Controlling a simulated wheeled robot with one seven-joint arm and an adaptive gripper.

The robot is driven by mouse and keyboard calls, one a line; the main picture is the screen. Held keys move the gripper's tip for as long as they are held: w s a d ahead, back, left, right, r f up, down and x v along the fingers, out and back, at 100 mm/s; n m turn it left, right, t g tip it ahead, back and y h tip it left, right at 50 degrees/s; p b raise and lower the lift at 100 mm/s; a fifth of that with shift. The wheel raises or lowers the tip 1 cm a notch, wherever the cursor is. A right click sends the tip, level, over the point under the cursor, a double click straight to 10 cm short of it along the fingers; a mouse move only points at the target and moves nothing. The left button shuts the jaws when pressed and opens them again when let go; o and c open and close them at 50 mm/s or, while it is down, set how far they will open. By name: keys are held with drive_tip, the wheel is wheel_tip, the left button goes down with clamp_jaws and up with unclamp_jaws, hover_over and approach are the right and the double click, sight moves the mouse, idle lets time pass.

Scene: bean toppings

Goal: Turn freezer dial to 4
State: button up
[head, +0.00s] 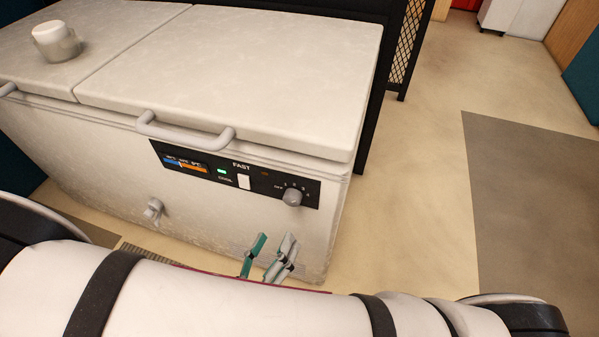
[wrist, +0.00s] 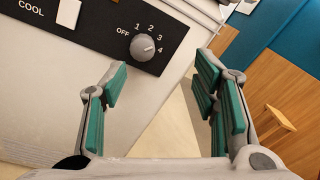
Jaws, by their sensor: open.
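The freezer dial (head: 292,197) is a round grey knob at the right end of the black panel on the freezer's front. In the wrist view the dial (wrist: 143,47) has OFF, 1, 2, 3 and 4 printed around its upper side. A faint mark on the knob seems to face the 4 side, but it is too small to be sure. My gripper (head: 266,256) is open and empty, below the dial in the head view. In the wrist view my gripper (wrist: 163,70) has its green-padded fingers spread wide, with the dial ahead, left of the middle of the gap and not touched.
The white chest freezer (head: 240,65) has a lid handle (head: 185,135) above the panel and a drain tap (head: 154,210) low on its front. A white switch (head: 244,182) is left of the dial. A jar (head: 56,41) stands on the lid. Floor right of the freezer is clear.

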sight(291, 203)
drive_tip(key=w+d+f+n, duration=0.1)
drive_tip(key=w, duration=0.3)
drive_tip(key=w+d+f+t+y+b, duration=0.1)
drive_tip(key=w, duration=0.3)
drive_tip(key=w+d+f+n+y+b, duration=0.1)
drive_tip(key=w, duration=0.2)
drive_tip(key=shift+w+d+n, duration=0.3)
drive_tip(key=shift+w+d, duration=0.05)
drive_tip(key=shift+w, duration=0.05)
drive_tip(key=c, duration=1.2)
